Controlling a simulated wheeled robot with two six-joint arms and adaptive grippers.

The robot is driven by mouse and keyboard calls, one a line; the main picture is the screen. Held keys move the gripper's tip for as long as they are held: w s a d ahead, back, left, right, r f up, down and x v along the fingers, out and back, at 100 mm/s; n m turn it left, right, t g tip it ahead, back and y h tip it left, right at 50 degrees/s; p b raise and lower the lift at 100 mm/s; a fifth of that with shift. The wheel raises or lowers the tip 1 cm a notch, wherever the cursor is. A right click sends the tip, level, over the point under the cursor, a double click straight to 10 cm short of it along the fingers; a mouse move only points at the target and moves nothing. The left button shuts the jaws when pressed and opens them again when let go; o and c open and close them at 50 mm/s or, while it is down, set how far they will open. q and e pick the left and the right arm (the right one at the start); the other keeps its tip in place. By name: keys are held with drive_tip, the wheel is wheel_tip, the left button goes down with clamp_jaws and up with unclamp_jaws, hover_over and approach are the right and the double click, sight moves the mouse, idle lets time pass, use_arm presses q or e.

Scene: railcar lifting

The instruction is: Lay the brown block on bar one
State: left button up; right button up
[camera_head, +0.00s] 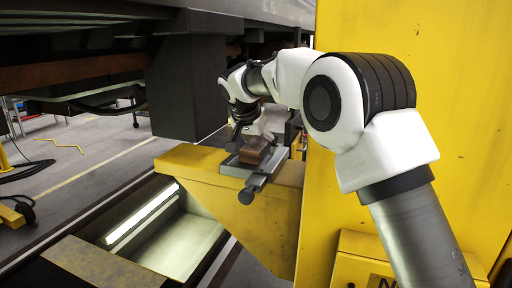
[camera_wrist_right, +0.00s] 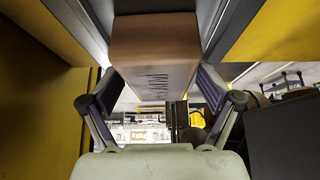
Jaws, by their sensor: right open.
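The brown block (camera_head: 255,150) lies on a grey metal bar (camera_head: 258,180) on top of the yellow lifting arm (camera_head: 200,167). I cannot tell from a label whether this is bar one. My right gripper (camera_head: 241,139) is at the block, just behind and left of it in the head view. In the right wrist view the block (camera_wrist_right: 153,45) shows dark markings on one face. There the fingers of the right gripper (camera_wrist_right: 153,90) stand apart on either side of the block's near end, open. My left gripper is not in view.
A dark railcar block (camera_head: 187,88) hangs from the railcar underside, just left of the gripper. A yellow column (camera_head: 440,90) stands at the right. Below the lifting arm is a pit with a bright light strip (camera_head: 142,215).

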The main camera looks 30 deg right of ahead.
drive_tip(key=shift+s+a, duration=0.1)
drive_tip(key=shift+s+a+r, duration=0.1)
drive_tip(key=shift+a+r, duration=0.05)
drive_tip(key=shift+r, duration=0.4)
drive_tip(key=v, duration=1.1)
drive_tip(key=shift+f, duration=0.15)
drive_tip(key=shift+s+a, duration=0.1)
